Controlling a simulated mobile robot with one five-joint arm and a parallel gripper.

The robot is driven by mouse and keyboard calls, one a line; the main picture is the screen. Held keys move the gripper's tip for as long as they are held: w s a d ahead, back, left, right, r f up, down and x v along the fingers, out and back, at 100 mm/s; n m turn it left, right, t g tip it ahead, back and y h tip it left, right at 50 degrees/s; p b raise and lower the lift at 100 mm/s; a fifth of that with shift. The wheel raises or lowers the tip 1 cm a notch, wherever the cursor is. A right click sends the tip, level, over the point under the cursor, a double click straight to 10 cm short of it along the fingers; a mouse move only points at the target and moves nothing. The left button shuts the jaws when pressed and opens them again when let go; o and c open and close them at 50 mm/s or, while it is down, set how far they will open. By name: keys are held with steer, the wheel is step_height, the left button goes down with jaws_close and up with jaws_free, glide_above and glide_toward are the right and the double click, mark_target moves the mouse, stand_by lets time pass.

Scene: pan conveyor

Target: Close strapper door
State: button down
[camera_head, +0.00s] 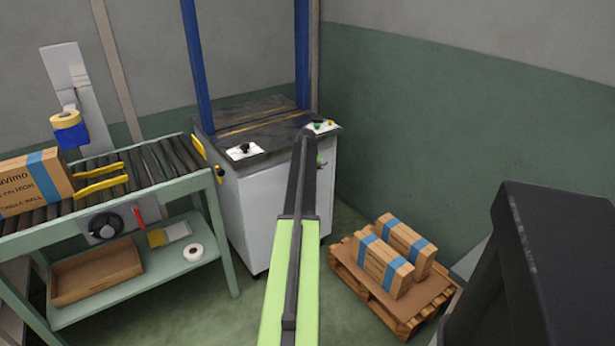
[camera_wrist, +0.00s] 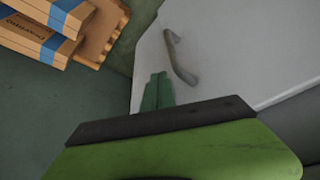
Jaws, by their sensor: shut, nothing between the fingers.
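The strapper (camera_head: 265,205) is a white cabinet with a dark top and two blue posts, standing at the middle of the head view. In the wrist view, the white door panel (camera_wrist: 232,45) fills the upper right and carries a grey bar handle (camera_wrist: 180,58). I cannot tell from these frames how far the door stands from its frame. My gripper (camera_wrist: 158,88) is shut and empty, its green fingers just to the left of the handle in the picture.
A roller conveyor (camera_head: 165,160) with a carton (camera_head: 30,185) stands left of the strapper. A wooden pallet (camera_head: 350,277) with blue-banded boxes (camera_head: 385,262) lies on the floor to the right. Green floor shows between pallet and strapper. A green-and-grey wall (camera_head: 450,130) closes the right side.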

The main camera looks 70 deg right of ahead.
steer(key=s+a+r+p, duration=0.4)
steer(key=s+r+p, duration=0.2)
steer(key=r+p, duration=0.3)
steer(key=shift+s+a+r, duration=0.15)
